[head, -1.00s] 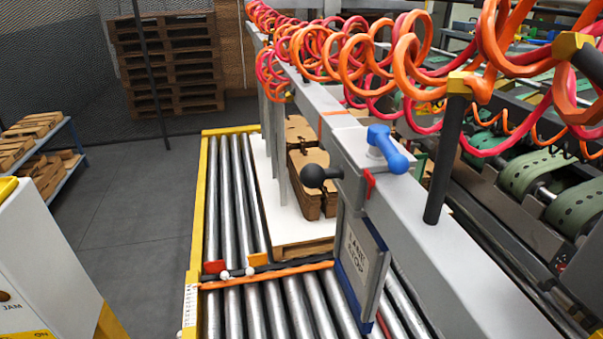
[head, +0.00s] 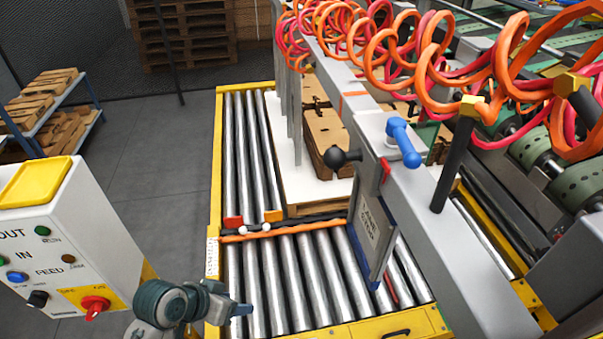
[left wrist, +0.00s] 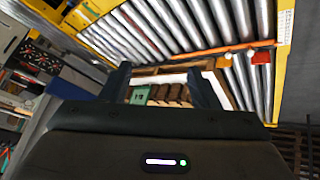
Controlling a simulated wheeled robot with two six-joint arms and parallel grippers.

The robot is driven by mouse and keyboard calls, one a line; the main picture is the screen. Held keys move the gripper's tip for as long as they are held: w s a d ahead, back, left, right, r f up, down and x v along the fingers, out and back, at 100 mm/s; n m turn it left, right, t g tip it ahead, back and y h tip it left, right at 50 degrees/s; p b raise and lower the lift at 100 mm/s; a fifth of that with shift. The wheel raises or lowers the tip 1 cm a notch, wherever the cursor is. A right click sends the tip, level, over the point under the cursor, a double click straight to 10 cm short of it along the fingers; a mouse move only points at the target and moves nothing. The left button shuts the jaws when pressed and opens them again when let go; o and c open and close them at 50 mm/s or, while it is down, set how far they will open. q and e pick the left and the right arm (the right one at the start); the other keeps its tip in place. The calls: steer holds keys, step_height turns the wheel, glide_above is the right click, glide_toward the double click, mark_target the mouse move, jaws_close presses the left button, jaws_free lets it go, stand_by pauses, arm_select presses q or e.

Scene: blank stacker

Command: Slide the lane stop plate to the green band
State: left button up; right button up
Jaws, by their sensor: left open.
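The lane stop plate (head: 370,228) is a grey upright plate with a lettered label, hanging from the grey beam (head: 455,225) over the rollers. A black ball knob (head: 342,158) sticks out on its left, and a blue handle (head: 404,143) sits on top of its carriage. An orange band (head: 353,94) marks the beam farther back. I cannot make out a green band on the beam. My left gripper (head: 241,309) is low over the near left rollers, open, empty and well apart from the plate. Its open fingers (left wrist: 160,88) also show in the left wrist view. My right gripper is out of view.
Brown blanks (head: 327,137) stand on a white-topped pallet (head: 288,190) behind the plate. An orange bar (head: 280,234) crosses the rollers. Coiled hoses (head: 395,50) hang above the beam. A control box (head: 70,235) stands at left. The near rollers are clear.

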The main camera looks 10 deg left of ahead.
arm_select(q)
steer(key=w+d+r+m+h, duration=0.3)
steer(key=w+d+r+h, duration=0.15)
steer(key=r, duration=0.35)
steer(key=w+d+r+m+h, duration=0.25)
steer(key=w+r, duration=0.25)
steer(key=r, duration=0.3)
steer(key=m+g+h, duration=0.3)
steer(key=m+h, duration=0.3)
glide_toward(326, 152)
steer(key=d+f, duration=0.1)
steer(key=shift+n, duration=0.35)
steer(key=d+p, duration=0.1)
steer(key=d, duration=0.2)
steer(key=d+p, duration=0.2)
steer(key=d, duration=0.1)
steer(key=w+d+p, duration=0.1)
steer(key=d, duration=0.2)
steer(key=shift+w+f+p, duration=0.1)
steer(key=shift+p, duration=0.25)
steer(key=shift+d+f, duration=0.1)
steer(key=shift+d, duration=0.6)
steer(key=shift+w, duration=0.1)
